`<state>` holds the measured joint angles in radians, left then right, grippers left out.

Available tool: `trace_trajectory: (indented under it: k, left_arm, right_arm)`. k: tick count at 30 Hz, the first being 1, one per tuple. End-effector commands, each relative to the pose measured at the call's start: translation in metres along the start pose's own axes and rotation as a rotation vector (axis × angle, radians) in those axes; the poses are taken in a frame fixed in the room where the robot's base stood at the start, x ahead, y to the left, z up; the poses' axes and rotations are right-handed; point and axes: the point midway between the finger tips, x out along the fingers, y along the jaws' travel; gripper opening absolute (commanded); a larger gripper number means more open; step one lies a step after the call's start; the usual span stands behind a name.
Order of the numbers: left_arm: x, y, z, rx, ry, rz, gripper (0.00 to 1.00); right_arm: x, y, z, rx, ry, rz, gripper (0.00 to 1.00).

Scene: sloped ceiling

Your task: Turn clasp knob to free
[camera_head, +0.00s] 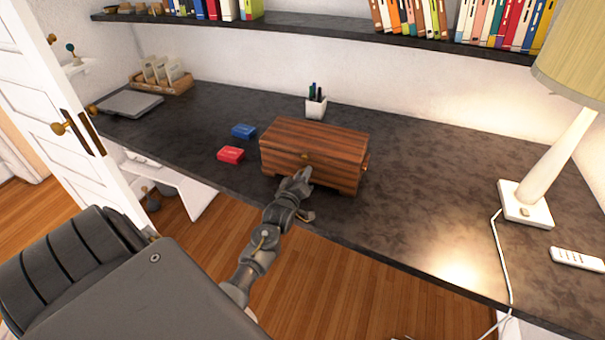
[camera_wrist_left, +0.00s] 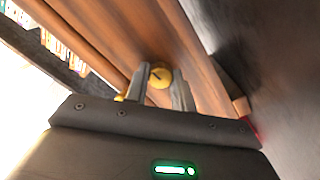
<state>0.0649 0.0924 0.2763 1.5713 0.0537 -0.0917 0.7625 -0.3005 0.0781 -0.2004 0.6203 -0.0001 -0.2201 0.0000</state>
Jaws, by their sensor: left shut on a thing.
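A brown wooden box (camera_head: 315,145) with a closed lid stands on the dark desk. A small brass clasp knob (camera_head: 304,156) is on its front face. The knob (camera_wrist_left: 160,76) also shows in the left wrist view, between the fingers, with a dark mark on its round face. My left gripper (camera_head: 303,172) reaches up to the box front from the near side. In the left wrist view the left gripper (camera_wrist_left: 161,88) is shut on the knob, one finger on each side. My right gripper is not in view.
Red (camera_head: 230,155) and blue (camera_head: 243,131) card boxes lie left of the wooden box. A pen cup (camera_head: 316,107) stands behind it. A lamp (camera_head: 535,190) and a remote (camera_head: 577,259) are at the right. The desk (camera_head: 430,205) is clear between box and lamp.

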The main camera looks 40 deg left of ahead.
Motion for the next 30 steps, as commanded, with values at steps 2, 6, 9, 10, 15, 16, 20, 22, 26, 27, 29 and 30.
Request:
trace_trajectory:
  k: [2,6,9,10,15,16,20,22,26,27,29,30]
  left_arm:
    - [-0.0004,0.0002,0.0008,0.036,-0.003,0.000,0.02]
    - [-0.0004,0.0004,0.0012,0.085,-0.003,0.001,0.02]
    - [-0.0005,0.0002,0.0013,0.105,-0.003,0.000,0.02]
    - [-0.0005,0.0001,0.0014,0.110,-0.003,0.000,0.02]
    - [-0.0005,-0.0001,0.0015,0.124,-0.003,0.000,0.02]
    - [-0.0005,-0.0002,0.0015,0.125,-0.003,0.000,0.02]
    - [-0.0005,-0.0003,0.0015,0.125,-0.003,0.000,0.02]
    - [-0.0005,-0.0002,0.0016,0.125,-0.003,0.000,0.02]
    - [-0.0005,-0.0002,0.0016,0.124,-0.003,-0.001,0.29]
    - [-0.0005,-0.0002,0.0015,0.124,-0.003,0.000,0.34]
    - [-0.0004,-0.0002,0.0013,0.124,-0.003,0.000,0.42]
    - [-0.0003,-0.0001,0.0012,0.124,-0.002,0.000,0.47]
  right_arm:
    - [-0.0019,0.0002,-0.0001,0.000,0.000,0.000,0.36]
    - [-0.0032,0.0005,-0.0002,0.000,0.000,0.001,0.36]
    - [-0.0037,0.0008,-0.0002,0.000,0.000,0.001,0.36]
    - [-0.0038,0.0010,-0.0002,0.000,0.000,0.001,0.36]
    - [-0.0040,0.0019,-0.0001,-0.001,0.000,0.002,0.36]
    - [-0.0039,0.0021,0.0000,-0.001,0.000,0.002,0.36]
    - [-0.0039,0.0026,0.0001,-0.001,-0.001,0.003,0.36]
    - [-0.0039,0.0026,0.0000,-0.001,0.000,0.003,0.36]
    - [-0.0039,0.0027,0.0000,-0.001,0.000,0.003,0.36]
    - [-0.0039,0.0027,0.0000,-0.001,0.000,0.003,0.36]
    - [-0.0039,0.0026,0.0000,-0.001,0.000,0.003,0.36]
    - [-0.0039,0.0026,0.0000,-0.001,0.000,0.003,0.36]
